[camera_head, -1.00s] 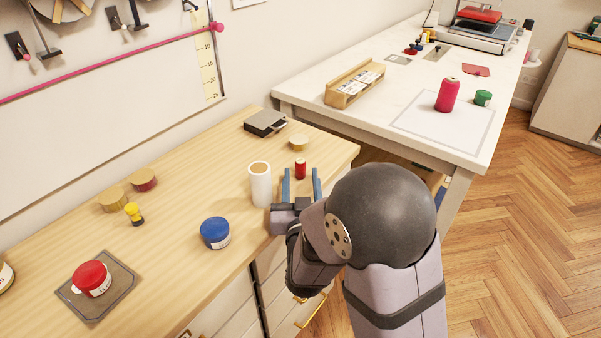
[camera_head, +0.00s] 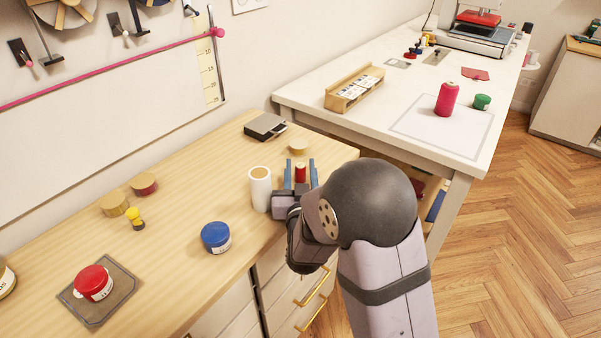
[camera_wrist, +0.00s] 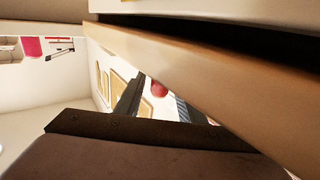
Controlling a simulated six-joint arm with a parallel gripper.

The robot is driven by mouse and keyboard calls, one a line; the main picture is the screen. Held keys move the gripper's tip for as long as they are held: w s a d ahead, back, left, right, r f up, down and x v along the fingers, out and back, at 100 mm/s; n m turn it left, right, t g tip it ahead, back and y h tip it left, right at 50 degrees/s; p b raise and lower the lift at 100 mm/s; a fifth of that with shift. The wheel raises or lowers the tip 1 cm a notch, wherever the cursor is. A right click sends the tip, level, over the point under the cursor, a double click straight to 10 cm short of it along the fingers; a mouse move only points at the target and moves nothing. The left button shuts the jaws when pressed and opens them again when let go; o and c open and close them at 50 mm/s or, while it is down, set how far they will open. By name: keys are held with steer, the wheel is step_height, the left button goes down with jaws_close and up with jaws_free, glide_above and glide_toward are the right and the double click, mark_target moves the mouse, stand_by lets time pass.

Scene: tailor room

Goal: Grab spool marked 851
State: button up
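A small red spool (camera_head: 300,173) stands upright on the wooden table near its right end. My gripper (camera_head: 300,170) is open, with its two blue fingers on either side of the spool in the head view. Gaps show between the fingers and the spool. In the wrist view, a red rounded piece (camera_wrist: 158,89) shows between my fingers (camera_wrist: 155,100), partly hidden by the table edge. No number 851 is legible on the spool.
A white cylinder (camera_head: 260,190) stands close left of my gripper. A cork-coloured disc (camera_head: 299,148) and a dark box (camera_head: 265,127) lie behind. A blue-lidded jar (camera_head: 216,237) is nearer. The wooden table's (camera_head: 180,280) front edge is beside my arm.

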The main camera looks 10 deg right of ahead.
jaws_close()
steer(key=shift+r, duration=0.2)
